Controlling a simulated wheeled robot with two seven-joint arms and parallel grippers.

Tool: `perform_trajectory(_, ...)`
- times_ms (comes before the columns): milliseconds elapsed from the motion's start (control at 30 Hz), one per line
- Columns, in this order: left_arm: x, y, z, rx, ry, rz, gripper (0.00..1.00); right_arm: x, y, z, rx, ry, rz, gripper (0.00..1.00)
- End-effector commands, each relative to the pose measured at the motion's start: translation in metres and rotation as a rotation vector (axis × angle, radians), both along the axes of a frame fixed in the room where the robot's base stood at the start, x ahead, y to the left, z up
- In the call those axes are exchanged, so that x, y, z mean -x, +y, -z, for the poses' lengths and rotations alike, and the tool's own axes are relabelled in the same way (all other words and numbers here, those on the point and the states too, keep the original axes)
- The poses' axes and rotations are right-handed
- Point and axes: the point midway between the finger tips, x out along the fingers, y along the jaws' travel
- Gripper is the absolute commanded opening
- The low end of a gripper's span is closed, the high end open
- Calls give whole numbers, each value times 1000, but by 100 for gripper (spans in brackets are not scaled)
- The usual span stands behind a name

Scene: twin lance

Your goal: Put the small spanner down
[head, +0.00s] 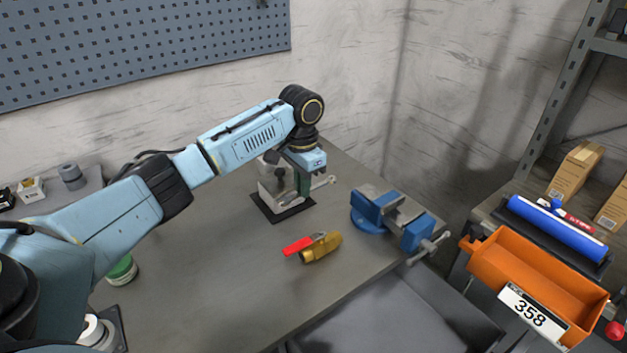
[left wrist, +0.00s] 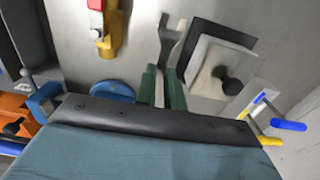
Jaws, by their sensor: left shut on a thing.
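The small spanner (head: 323,182) is a grey metal tool held level above the workbench. My left gripper (head: 303,184), with green fingers, is shut on it. In the left wrist view the spanner's dark open-ended jaw (left wrist: 169,38) sticks out beyond the green fingers (left wrist: 163,88). The gripper is over or beside a pale block with a dark knob (head: 268,196) on a black base plate (head: 286,211), partly covered by my arm. Whether the spanner touches the block I cannot tell. My right gripper is not in view.
A blue vise (head: 376,212) stands at the bench's right edge. An orange bin (head: 530,275) is further right. The bench's middle front is clear.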

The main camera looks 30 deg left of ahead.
Motion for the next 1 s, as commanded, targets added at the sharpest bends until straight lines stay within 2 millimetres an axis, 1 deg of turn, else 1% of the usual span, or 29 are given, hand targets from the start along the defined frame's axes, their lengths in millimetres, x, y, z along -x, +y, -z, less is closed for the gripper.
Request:
perform_trajectory(33,0,4,3,1,1,8,0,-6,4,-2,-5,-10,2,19)
perform_trajectory(167,1,7,27,0,2,18,0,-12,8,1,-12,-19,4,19)
perform_trajectory(200,1,7,34,0,2,18,0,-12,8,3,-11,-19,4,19)
perform_trajectory(300,0,6,47,0,1,18,0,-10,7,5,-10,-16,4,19)
perform_trajectory(467,0,6,62,0,1,17,0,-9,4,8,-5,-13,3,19)
perform_trajectory(600,1,6,87,-1,1,17,0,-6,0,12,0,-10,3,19)
perform_trajectory(700,0,6,98,-1,0,17,0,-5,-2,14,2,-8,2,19)
perform_trajectory(800,0,6,102,-1,-3,18,0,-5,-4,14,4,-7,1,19)
perform_trajectory(1000,0,6,101,-1,-3,18,0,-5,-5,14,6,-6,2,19)
